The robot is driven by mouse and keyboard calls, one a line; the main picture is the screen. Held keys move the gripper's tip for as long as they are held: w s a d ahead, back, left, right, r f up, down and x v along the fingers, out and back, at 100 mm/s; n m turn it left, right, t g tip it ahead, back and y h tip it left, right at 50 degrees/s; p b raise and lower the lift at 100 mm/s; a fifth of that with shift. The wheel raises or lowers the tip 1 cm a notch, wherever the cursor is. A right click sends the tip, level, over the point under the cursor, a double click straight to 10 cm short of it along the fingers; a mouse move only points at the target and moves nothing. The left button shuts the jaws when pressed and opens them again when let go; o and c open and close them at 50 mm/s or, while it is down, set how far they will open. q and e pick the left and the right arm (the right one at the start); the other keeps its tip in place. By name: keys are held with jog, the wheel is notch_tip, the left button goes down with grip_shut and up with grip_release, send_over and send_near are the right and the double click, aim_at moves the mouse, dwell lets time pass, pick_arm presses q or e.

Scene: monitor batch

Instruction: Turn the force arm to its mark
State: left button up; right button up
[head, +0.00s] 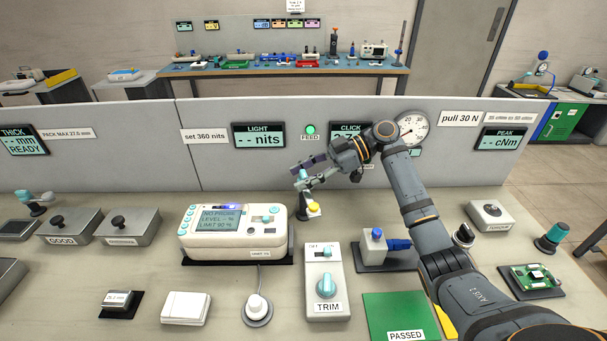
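My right gripper (304,176) reaches in from the right, low in front of the grey partition, with its fingers pointing left. A gap shows between the fingers, and a small teal piece (302,175) appears in or behind it. I cannot tell whether the fingers touch it. Just below is a small fixture with a yellow knob (313,206) and a dark post, beside the white tester; the fingers partly cover it. I cannot tell for sure which part is the force arm, and no mark is readable there. A round dial (412,127) hangs beside a "pull 30 N" label (460,118). My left gripper is out of view.
The white tester (236,233) stands left of the fixture. The TRIM box (325,281), a blue-knobbed block (376,246) and a green PASSED mat (400,315) lie in front. My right arm covers part of the CLICK display (346,130). The bench is bare between these items.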

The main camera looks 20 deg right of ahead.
jog(key=shift+o, duration=0.5)
jog(key=shift+r, duration=0.1)
jog(key=v, duration=0.7)
jog(key=shift+d, duration=0.25)
